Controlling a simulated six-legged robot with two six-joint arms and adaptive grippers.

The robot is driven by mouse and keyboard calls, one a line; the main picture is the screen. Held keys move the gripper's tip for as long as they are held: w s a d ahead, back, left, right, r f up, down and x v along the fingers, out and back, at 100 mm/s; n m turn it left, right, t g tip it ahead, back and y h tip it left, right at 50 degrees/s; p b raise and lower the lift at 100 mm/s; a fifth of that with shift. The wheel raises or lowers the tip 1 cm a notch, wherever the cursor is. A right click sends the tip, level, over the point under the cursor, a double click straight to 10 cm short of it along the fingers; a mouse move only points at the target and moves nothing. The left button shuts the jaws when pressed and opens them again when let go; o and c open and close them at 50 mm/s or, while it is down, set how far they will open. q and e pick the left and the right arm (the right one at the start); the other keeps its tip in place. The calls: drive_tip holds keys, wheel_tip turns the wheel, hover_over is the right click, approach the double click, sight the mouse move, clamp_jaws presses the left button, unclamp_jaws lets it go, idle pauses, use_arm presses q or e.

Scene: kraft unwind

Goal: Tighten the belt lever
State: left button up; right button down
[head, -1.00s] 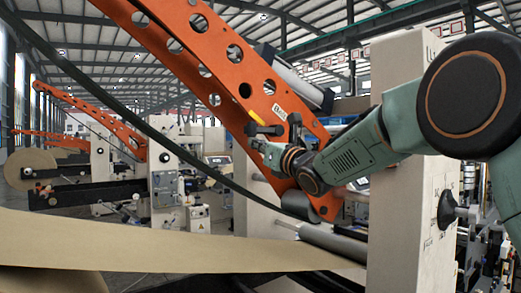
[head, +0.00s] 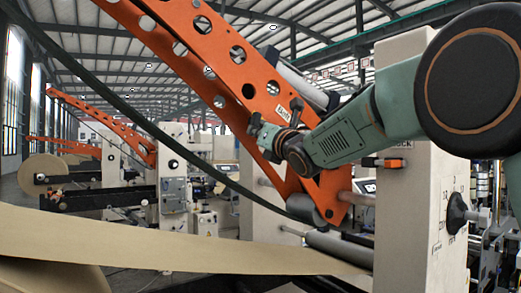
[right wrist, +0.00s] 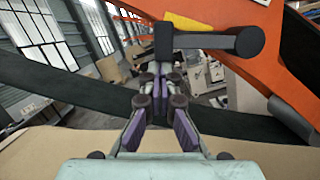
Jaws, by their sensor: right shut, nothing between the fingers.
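The belt lever (right wrist: 215,41) is a dark bar with a rounded end and a short downward block at its left, in front of the orange arm in the right wrist view. The belt (head: 130,118) is a long dark strap running diagonally from upper left down to the roller end of the orange arm. It also crosses behind the fingers in the right wrist view (right wrist: 70,95). My right gripper (right wrist: 163,84) is shut and empty, its tips just below the lever's left end; contact cannot be told. In the head view, the gripper (head: 257,126) is beside the orange arm. My left gripper is not in view.
The perforated orange arm (head: 215,70) slopes down to a roller (head: 303,207). A pale machine column (head: 410,210) stands at the right, beside my right arm. A wide brown paper web (head: 150,240) spans the foreground. More machines stand at the back left.

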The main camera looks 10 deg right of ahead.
sight(253, 120)
drive_tip(key=shift+r+m+h, duration=0.4)
drive_tip(key=shift+r+m, duration=0.55)
drive_tip(key=shift+m, duration=0.25)
drive_tip(key=shift+d+r, duration=0.1)
drive_tip(key=shift+r, duration=0.4)
drive_tip(key=shift+w, duration=0.1)
